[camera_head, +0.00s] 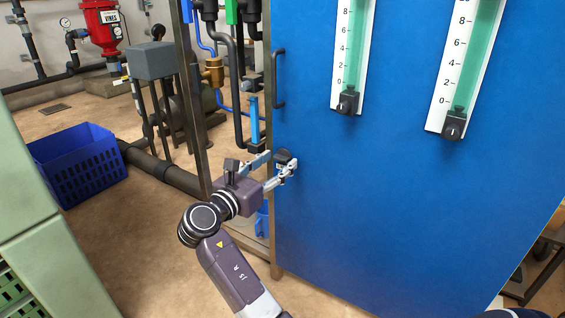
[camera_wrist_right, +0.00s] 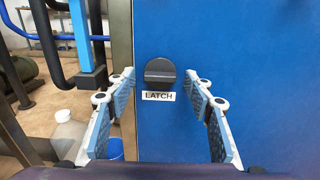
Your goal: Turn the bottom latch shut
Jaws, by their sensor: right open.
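The bottom latch (camera_wrist_right: 160,73) is a round black knob on the blue cabinet door (camera_head: 400,220), with a white "LATCH" label below it. Its grip bar lies about level in the right wrist view. In the head view the latch (camera_head: 284,156) sits near the door's left edge, partly behind my fingers. My right gripper (camera_head: 277,163) is open in front of the door, and in the right wrist view its two fingers (camera_wrist_right: 160,82) stand either side of the latch. I see no clear contact with the knob. My left gripper is not in view.
A black door handle (camera_head: 278,78) stands out above the latch. Two green-scaled gauges (camera_head: 352,50) with black knobs are higher on the door. Pipes and a metal post (camera_head: 190,90) stand left of the door. A blue crate (camera_head: 80,163) is on the floor at left.

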